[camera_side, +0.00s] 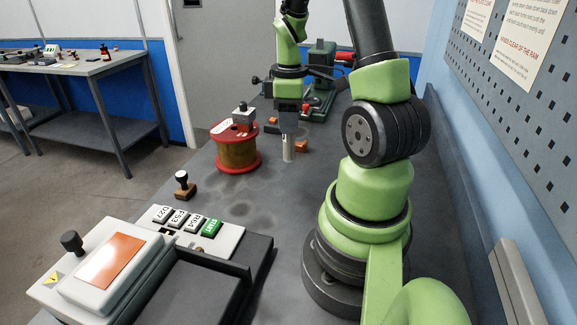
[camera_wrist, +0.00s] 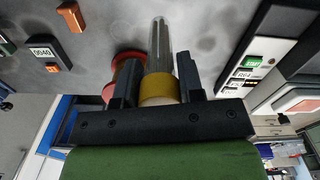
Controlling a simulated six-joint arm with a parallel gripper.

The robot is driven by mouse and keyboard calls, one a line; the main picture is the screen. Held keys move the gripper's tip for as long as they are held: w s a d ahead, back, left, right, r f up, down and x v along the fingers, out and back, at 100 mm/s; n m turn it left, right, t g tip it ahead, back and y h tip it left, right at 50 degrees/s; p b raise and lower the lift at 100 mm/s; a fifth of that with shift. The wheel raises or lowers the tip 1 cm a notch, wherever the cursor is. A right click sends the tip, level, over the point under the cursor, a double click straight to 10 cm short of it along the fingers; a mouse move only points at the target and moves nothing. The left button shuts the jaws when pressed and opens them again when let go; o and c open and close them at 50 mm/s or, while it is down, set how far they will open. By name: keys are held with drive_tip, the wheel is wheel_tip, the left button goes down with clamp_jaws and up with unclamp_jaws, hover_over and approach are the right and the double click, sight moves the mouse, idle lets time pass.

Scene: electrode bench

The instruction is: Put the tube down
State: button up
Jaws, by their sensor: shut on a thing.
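The tube is a clear, slim cylinder with a yellow band around one end. In the wrist view the tube (camera_wrist: 159,45) stands out from between the two dark fingers of my gripper (camera_wrist: 157,82), which are shut on it at the yellow band. In the side view the tube (camera_side: 288,149) hangs upright below my gripper (camera_side: 289,130), over the middle of the bench (camera_side: 240,205). Its lower end is close to the bench top; I cannot tell whether it touches. The fingers hide its upper part there.
A red-rimmed spool (camera_side: 238,154) stands left of the tube. A green machine (camera_side: 318,75) stands at the back. A stamp (camera_side: 183,186) and a labelled button box (camera_side: 187,226) are nearer. The bench between is clear.

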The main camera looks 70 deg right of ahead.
sight(289, 149)
wheel_tip(289, 149, down, 7)
drive_tip(key=shift+f, duration=0.2)
drive_tip(key=shift+f, duration=0.1)
drive_tip(key=o, duration=1)
wheel_tip(289, 149, up, 12)
drive_tip(key=shift+r, duration=0.1)
drive_tip(key=w+a+r+m+t, duration=0.3)
drive_tip(key=a+r, duration=0.4)
drive_tip(key=a, duration=0.3)
drive_tip(key=s+a+r+m+t+y, duration=0.1)
drive_tip(key=s+a+r+t, duration=0.1)
drive_tip(key=a, duration=0.4)
drive_tip(key=s+a+r+m+t+y, duration=0.1)
drive_tip(key=s+a+r+m+t, duration=0.1)
drive_tip(key=a, duration=0.3)
drive_tip(key=shift+s+a+r+m, duration=0.2)
drive_tip(key=shift+s+a+m, duration=0.15)
drive_tip(key=shift+s, duration=0.55)
